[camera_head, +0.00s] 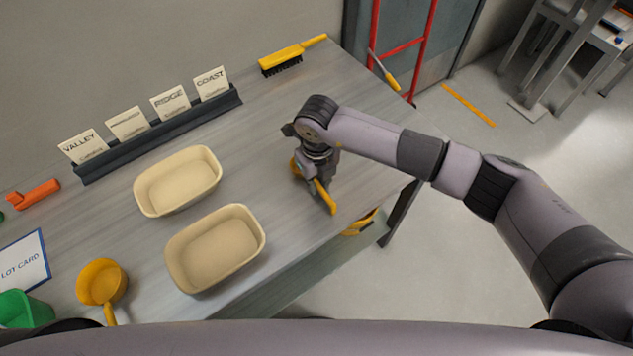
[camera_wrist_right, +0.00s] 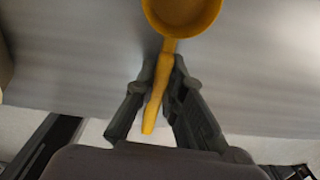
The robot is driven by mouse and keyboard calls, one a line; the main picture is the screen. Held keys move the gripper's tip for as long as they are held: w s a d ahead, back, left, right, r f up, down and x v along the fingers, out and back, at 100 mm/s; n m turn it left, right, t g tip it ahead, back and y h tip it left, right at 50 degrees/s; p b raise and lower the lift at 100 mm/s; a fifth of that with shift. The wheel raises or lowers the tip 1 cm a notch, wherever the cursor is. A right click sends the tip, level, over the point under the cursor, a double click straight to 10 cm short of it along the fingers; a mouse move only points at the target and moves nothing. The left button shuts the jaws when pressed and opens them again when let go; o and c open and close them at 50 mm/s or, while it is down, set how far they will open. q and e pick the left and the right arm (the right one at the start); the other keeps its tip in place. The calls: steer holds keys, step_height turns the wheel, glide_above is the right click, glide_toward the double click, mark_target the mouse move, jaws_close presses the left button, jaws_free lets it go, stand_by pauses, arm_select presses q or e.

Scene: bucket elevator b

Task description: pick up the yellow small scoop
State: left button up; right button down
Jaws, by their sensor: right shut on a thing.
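The yellow small scoop shows in the head view with its handle (camera_head: 326,198) sticking out below my right gripper (camera_head: 312,180), near the table's front right edge. Its bowl is mostly hidden there by the gripper. In the right wrist view, the scoop's round bowl (camera_wrist_right: 182,12) is at the top and its handle runs down between the two dark fingers. My right gripper (camera_wrist_right: 168,75) is shut on the handle. I cannot tell whether the scoop touches the table. My left gripper is not in view.
Two beige trays (camera_head: 178,203) (camera_head: 172,262) stand left of the gripper. A larger yellow scoop (camera_head: 102,280) and a green container (camera_head: 22,309) are at lower left. A card rack (camera_head: 160,133) and yellow brush (camera_head: 290,56) are behind. A yellow object (camera_head: 360,224) shows beyond the table edge.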

mark_target(318, 183)
step_height(318, 183, up, 20)
steer(key=b, duration=0.4)
steer(key=shift+f, duration=0.15)
steer(key=shift+d, duration=0.1)
